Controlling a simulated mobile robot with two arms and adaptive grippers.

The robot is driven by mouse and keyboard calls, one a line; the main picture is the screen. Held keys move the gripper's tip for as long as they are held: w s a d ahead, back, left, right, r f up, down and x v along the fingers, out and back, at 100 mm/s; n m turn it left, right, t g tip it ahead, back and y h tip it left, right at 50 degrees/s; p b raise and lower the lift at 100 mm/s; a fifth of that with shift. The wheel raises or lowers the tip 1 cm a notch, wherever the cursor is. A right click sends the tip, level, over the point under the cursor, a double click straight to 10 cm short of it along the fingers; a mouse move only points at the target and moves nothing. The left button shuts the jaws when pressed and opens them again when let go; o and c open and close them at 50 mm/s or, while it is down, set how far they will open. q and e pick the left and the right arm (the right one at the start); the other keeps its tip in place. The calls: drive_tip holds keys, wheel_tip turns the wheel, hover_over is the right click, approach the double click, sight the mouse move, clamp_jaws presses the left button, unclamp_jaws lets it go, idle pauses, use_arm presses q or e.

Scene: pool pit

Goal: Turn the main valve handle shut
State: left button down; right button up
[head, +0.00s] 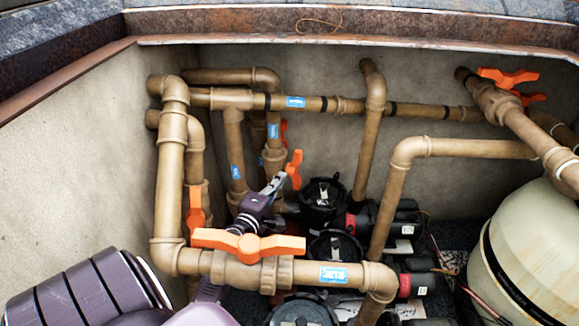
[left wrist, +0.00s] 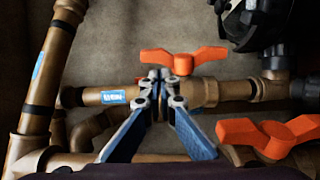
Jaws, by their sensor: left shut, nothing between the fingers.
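Several orange valve handles show, and I cannot tell which is the main one. One orange handle (head: 294,169) stands just beyond my left gripper (head: 278,181) in the head view. In the left wrist view my left gripper (left wrist: 161,76) is shut and empty, its tips in front of a wide orange handle (left wrist: 184,61) on a horizontal brown pipe. I cannot tell whether the tips touch it. Another orange handle (left wrist: 270,136) lies at the lower right there. A large orange handle (head: 248,244) sits on the near pipe in the head view. My right gripper is not in view.
Brown pipes (head: 170,190) frame the pit closely around my left arm. Black pumps (head: 323,198) stand right of the gripper, and a beige tank (head: 530,240) fills the right side. More orange handles (head: 510,77) are at the upper right. The concrete back wall (head: 440,75) is close behind.

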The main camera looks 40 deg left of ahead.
sight(293, 161)
use_arm(q)
drive_tip(key=x, duration=0.7)
drive_tip(key=shift+b, duration=0.35)
drive_tip(key=shift+a+f, duration=0.1)
